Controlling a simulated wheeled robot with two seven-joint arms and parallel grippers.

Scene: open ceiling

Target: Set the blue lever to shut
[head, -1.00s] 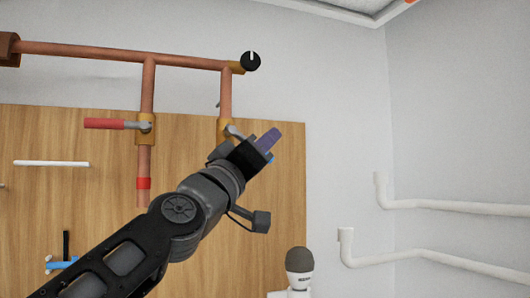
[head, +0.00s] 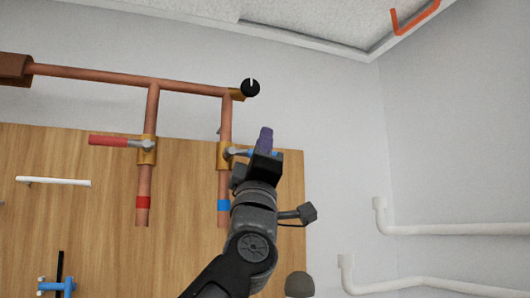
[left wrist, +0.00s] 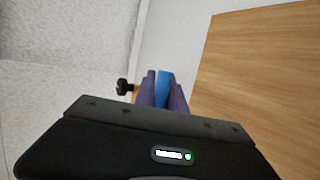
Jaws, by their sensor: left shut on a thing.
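The blue lever (head: 246,153) sits on the brass valve (head: 225,156) of the right copper pipe, above a blue band (head: 223,205). It points to the right, roughly crosswise to the upright pipe. My left gripper (head: 265,140) is at the lever's outer part and hides some of it. In the left wrist view, the purple fingers (left wrist: 163,92) are shut on the blue lever (left wrist: 165,85), one finger on each side. My right gripper is not in view.
A red lever (head: 114,141) on the left copper pipe points left. A black knob (head: 250,88) is at the top pipe's end. A white bar (head: 55,181) and a blue fitting (head: 57,286) are on the wooden board (head: 95,210). White pipes (head: 440,230) run along the right wall.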

